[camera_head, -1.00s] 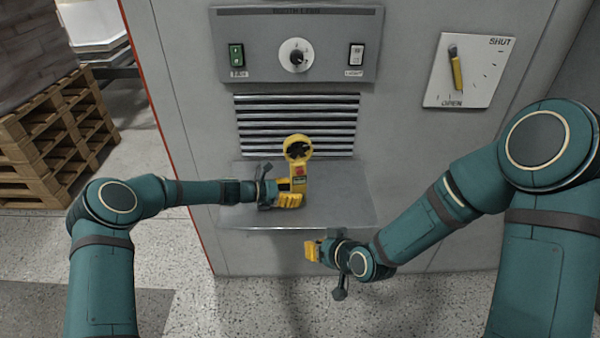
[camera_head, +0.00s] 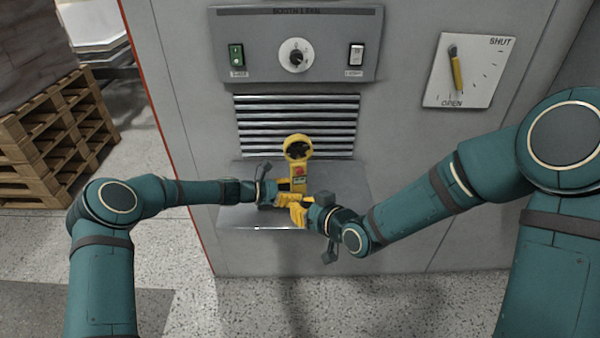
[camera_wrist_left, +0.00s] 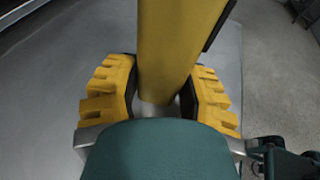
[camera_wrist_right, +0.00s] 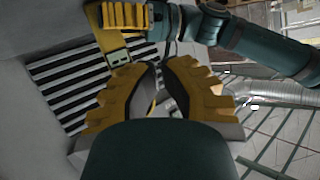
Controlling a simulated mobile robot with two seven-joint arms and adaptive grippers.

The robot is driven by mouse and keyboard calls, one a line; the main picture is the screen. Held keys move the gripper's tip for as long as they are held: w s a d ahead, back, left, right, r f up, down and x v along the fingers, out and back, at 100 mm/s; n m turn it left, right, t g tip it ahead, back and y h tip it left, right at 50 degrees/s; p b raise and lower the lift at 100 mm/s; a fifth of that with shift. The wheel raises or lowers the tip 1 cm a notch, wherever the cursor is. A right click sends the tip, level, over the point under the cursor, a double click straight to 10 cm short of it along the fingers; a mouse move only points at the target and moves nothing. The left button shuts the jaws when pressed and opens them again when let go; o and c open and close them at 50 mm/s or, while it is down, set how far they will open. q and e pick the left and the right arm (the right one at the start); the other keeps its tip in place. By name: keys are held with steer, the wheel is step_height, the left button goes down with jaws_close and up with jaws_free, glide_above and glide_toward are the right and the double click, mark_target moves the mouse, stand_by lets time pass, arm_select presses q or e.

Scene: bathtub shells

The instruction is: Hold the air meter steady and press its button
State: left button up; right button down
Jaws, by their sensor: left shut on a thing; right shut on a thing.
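The yellow air meter (camera_head: 299,148) has a round ring head and stands upright in front of the grey panel. A small red spot (camera_head: 299,171) shows on its body. My left gripper (camera_head: 292,188) is shut on it; the left wrist view shows its yellow shaft (camera_wrist_left: 178,45) between the fingers. My right gripper (camera_head: 297,205) is shut, right in front of the meter's lower body and close to the left fingers. In the right wrist view its fingertips (camera_wrist_right: 159,66) nearly meet; what lies between them is hard to see. The meter's lower end is hidden.
A grey shelf (camera_head: 240,217) juts out below the vent slats (camera_head: 297,120). Above is a control panel (camera_head: 330,60) with a dial and two switches. A lever plate (camera_head: 480,75) is at the right. A wooden pallet stack (camera_head: 70,140) stands left.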

mark_target(300, 171)
steer(key=shift+w+a, duration=0.2)
steer(key=shift+w, duration=1.1)
steer(key=shift+w+a, duration=0.25)
steer(key=shift+w, duration=1.05)
steer(key=shift+w+a, duration=0.2)
steer(key=shift+w, duration=1.1)
steer(key=c, duration=1.7)
jaws_free()
jaws_close()
steer(key=shift+w, duration=0.15)
steer(key=shift+w, duration=0.25)
